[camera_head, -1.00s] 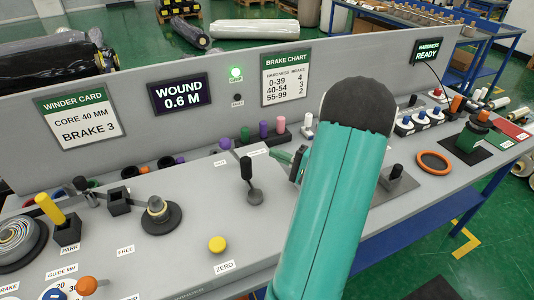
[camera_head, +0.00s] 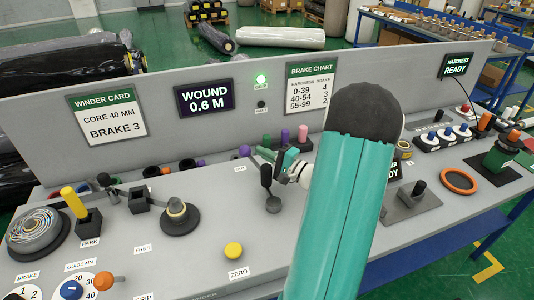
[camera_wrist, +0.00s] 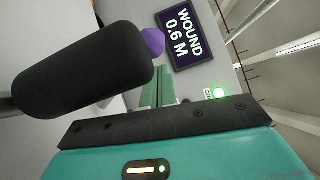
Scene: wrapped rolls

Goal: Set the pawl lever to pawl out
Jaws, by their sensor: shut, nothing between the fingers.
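A lever with a black knob (camera_head: 267,177) stands nearly upright on the grey bench top (camera_head: 190,255); I take it to be the pawl lever. The small label beside it (camera_head: 240,166) is too small to read surely. My gripper (camera_head: 283,160) is just right of the knob, its jaws shut and empty; my own arm hides part of it. In the wrist view a large black knob (camera_wrist: 85,70) fills the left side, close to the teal fingers (camera_wrist: 160,88). I cannot tell whether they touch.
A yellow button (camera_head: 234,250) is in front of the lever. A round spindle (camera_head: 178,212) and yellow handle (camera_head: 73,201) stand left. Purple and pink pegs (camera_head: 285,136) stand behind, before the upright panel (camera_head: 385,78). An orange ring (camera_head: 458,181) lies at right.

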